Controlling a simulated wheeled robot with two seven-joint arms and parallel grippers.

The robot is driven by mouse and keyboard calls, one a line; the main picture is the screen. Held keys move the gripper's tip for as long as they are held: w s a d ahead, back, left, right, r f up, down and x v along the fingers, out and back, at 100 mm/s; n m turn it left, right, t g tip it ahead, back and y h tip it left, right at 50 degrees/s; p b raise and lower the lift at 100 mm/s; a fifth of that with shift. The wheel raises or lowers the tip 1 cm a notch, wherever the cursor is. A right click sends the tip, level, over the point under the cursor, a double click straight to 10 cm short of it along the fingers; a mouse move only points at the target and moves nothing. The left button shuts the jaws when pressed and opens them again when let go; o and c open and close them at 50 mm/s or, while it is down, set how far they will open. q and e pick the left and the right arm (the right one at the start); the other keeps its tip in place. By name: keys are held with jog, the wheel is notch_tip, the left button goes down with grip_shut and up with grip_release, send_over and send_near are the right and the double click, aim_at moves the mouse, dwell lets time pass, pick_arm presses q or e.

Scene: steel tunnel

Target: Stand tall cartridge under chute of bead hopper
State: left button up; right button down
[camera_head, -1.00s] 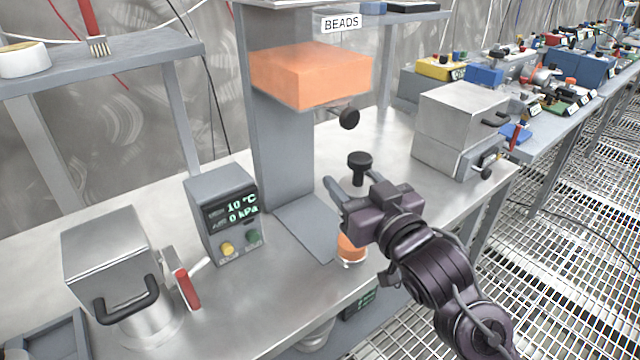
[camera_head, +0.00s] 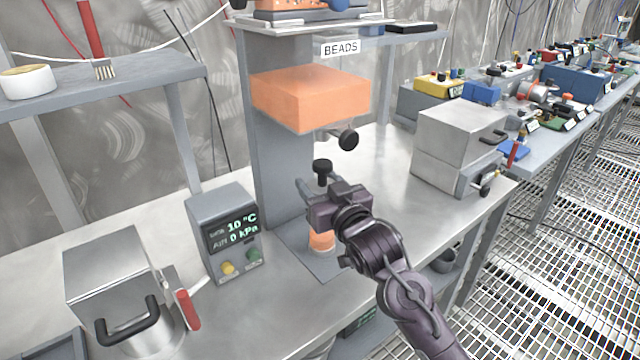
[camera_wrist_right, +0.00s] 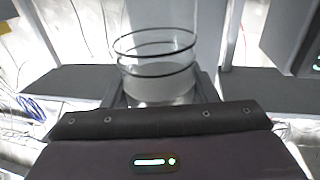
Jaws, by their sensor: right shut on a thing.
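The tall cartridge (camera_head: 321,241) is a slim upright cylinder with orange showing near its foot and a black knob on top. In the right wrist view, a clear cylinder with dark rings (camera_wrist_right: 155,70) stands straight ahead of the jaws. My right gripper (camera_head: 316,193) is shut on the cartridge and hides its middle. The cartridge's foot is over the grey base plate of the bead hopper; I cannot tell if it touches. The bead hopper (camera_head: 310,98) has an orange bin labelled BEADS, with its chute (camera_head: 325,138) and a black side knob below. My left gripper is not in view.
A grey meter box (camera_head: 225,235) stands left of the hopper's base. A metal box with a black handle (camera_head: 112,280) and a red-handled tool (camera_head: 188,308) are at front left. A steel box (camera_head: 455,140) stands at right. The bench between is clear.

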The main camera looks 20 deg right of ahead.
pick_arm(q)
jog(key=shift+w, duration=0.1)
pick_arm(e)
jog(key=c, duration=0.6)
grip_release()
jog(key=shift+o, duration=0.2)
jog(key=shift+s+r, duration=0.1)
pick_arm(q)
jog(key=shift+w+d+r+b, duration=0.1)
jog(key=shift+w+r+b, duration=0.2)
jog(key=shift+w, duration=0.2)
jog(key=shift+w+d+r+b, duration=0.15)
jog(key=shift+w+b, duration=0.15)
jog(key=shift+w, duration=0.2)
pick_arm(e)
jog(key=s+d, duration=0.1)
jog(key=s, duration=1)
jog(key=shift+s+d, duration=0.4)
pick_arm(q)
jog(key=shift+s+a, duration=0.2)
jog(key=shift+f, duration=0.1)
